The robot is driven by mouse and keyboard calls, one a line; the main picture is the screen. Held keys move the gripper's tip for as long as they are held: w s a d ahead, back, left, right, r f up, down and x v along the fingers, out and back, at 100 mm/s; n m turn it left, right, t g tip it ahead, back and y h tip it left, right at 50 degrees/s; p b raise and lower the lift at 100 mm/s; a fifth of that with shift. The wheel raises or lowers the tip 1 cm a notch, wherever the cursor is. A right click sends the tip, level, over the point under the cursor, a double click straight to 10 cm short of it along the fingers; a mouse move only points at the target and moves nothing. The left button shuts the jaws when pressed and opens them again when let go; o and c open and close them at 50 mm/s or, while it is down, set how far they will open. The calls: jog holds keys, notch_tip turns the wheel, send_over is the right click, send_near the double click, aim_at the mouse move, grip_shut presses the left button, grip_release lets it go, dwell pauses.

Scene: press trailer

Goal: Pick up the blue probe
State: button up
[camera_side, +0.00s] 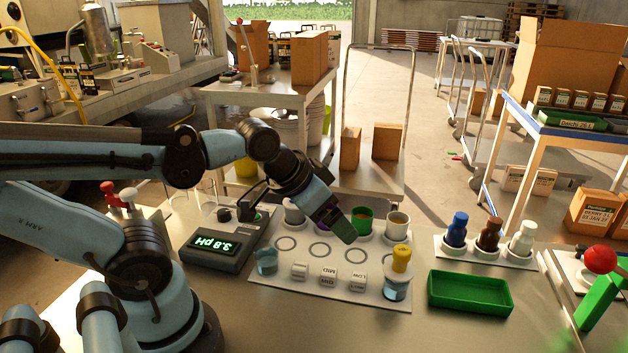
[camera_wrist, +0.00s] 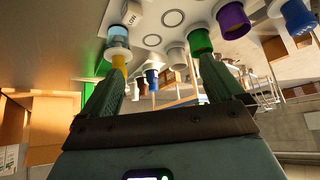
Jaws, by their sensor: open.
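No part is plainly a blue probe. The most likely candidate is the small blue bottle-shaped piece (camera_side: 457,230), upright at the left end of a white rack at the right. A small blue shape (camera_wrist: 152,77) between my fingers in the wrist view may be the same piece. My gripper (camera_side: 346,234) is open and empty, pointing down and right over the white mat beside the green cup, well left of the blue piece. In the wrist view the two green fingers of my gripper (camera_wrist: 162,66) stand wide apart.
The green cup (camera_side: 362,218), a pale cup (camera_side: 398,224) and a yellow-topped jar (camera_side: 397,287) stand close to my gripper. The pH meter (camera_side: 218,246) is left. Brown (camera_side: 489,235) and white (camera_side: 522,240) pieces share the rack. A green tray (camera_side: 470,292) lies in front.

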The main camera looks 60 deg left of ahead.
jog(key=shift+s+d+f, duration=0.1)
jog(key=shift+d+f, duration=0.05)
dwell(0.3)
jog(key=w+a+r+n+g, duration=0.1)
jog(key=a+g, duration=0.1)
jog(key=a, duration=0.4)
jog(key=w+a+n+g, duration=0.1)
jog(key=a+n+g, duration=0.1)
jog(key=a, duration=0.5)
jog(key=w+a+r+n+g, duration=0.1)
jog(key=w+a+g, duration=0.1)
jog(key=a, duration=0.4)
jog(key=shift+w+a+r+n+g, duration=0.1)
jog(key=shift+a+r+n+g, duration=0.3)
jog(key=shift+g, duration=0.1)
jog(key=shift+a+f, duration=0.15)
jog(key=shift+f, duration=2.9)
jog(key=shift+a+f, duration=0.1)
jog(key=shift+f, duration=2.95)
jog(key=shift+c, duration=0.5)
jog(key=c, duration=1.1)
